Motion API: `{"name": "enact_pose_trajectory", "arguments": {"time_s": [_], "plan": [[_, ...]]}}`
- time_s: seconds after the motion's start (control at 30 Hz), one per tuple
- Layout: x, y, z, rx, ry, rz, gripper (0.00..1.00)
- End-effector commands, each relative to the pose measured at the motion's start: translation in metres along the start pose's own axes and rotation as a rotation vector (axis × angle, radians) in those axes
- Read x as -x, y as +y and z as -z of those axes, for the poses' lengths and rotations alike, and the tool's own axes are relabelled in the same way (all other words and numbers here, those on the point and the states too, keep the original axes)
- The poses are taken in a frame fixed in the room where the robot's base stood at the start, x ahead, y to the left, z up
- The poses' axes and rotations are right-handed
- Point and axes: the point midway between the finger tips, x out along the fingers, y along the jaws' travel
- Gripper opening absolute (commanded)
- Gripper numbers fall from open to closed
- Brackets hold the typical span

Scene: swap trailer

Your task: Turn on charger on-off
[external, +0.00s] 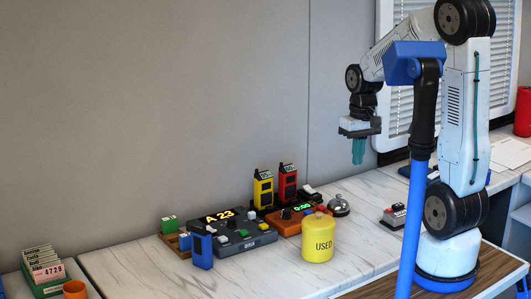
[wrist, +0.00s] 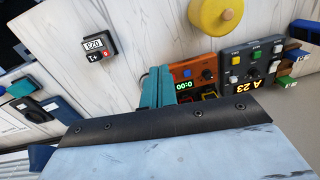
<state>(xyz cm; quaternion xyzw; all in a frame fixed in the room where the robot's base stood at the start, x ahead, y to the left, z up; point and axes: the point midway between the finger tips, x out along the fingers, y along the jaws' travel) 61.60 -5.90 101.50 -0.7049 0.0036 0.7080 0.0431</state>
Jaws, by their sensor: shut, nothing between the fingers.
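My gripper (external: 358,151) has teal fingers that point down, shut and empty, above the counter at the right of the devices. The fingers also show in the wrist view (wrist: 158,86). No part is clearly labelled as a charger. A yellow handheld unit (external: 263,189) and a red one (external: 288,183) stand upright near the wall. A small dark block with a white top (external: 309,191) is beside the red unit; I cannot tell whether it is the charger's switch. In the wrist view, my gripper hides much of the area around these units.
An orange box with a green display (external: 292,220) and a dark "A 23" panel (external: 234,233) are on the counter. A yellow "USED" pot (external: 318,238) stands in front. A bell (external: 339,205) and a small counter device (wrist: 97,47) are to the right. Bare counter lies between them.

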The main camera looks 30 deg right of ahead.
Motion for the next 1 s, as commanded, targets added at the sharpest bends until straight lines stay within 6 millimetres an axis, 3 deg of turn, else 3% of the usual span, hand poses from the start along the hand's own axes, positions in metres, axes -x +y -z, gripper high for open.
{"name": "enact_pose_trajectory", "arguments": {"time_s": [0.3,0.4,0.5,0.63,1.0], "plan": [[-0.062,0.022,0.123,0.012,0.16,0.006,0.0],[-0.07,0.028,0.163,0.026,0.25,-0.003,0.0],[-0.058,0.031,0.196,0.048,0.364,-0.021,0.0],[-0.049,0.032,0.21,0.067,0.43,-0.036,0.0],[-0.049,0.033,0.211,0.078,0.438,-0.041,0.0]]}}
